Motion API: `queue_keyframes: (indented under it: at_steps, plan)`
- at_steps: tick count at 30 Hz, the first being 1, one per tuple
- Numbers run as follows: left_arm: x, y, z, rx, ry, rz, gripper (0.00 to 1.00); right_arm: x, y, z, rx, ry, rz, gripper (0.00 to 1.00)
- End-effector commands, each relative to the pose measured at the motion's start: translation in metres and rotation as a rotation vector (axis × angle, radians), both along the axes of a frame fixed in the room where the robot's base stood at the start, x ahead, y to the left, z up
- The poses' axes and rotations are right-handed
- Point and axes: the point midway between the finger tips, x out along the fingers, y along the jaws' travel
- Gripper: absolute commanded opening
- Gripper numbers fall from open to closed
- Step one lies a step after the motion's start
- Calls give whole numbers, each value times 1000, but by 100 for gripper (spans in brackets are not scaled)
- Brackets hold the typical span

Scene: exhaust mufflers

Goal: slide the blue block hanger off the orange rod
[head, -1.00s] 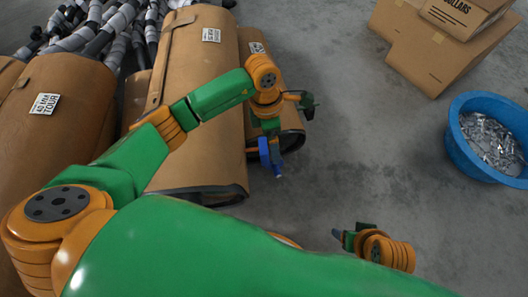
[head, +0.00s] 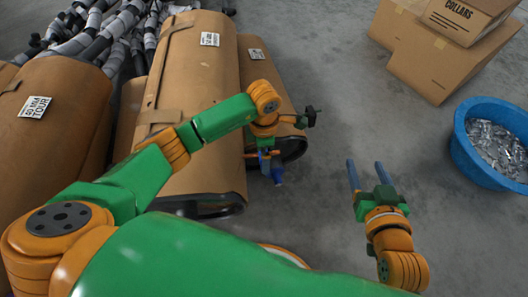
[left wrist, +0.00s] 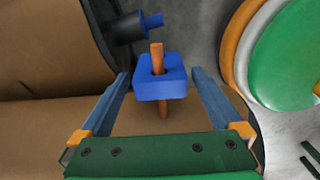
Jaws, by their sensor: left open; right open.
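In the left wrist view the blue block hanger (left wrist: 160,89) sits around the orange rod (left wrist: 157,52). The rod sticks out beyond the block on both sides. My left gripper (left wrist: 160,73) is open, with one blue finger on each side of the block and visible gaps between. In the head view my left gripper (head: 268,163) is at the near end of a brown roll, largely hidden by its own wrist; the block cannot be made out clearly there. My right gripper (head: 366,170) is open and empty above the bare floor, fingers pointing away from me.
Large brown wrapped rolls (head: 195,85) fill the left and middle. A dark cylinder with a blue stub (left wrist: 130,27) is near the block. A blue tub (head: 462,145) of metal pieces and cardboard boxes (head: 430,55) stand right. Grey floor between is free.

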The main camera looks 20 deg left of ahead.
Motion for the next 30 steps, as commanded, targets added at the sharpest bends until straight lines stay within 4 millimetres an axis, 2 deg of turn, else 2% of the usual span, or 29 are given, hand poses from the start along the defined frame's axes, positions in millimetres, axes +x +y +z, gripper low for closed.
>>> queue_keyframes:
  at_steps: [8,11,15,17,18,30]
  plan:
    - [0,0,-1,-1,1,0,100,2,1,3,3,-18,1,64]
    - [0,0,-1,-1,1,1,76,2,1,3,3,-17,1,64]
    - [0,0,-1,-1,1,1,38,1,1,3,2,-16,1,64]
    - [0,0,-1,-1,1,1,22,1,1,3,2,-16,1,64]
    - [0,0,-1,-1,1,1,18,1,1,3,2,-15,1,64]
    - [0,0,2,-2,0,1,18,1,0,5,1,-10,1,64]
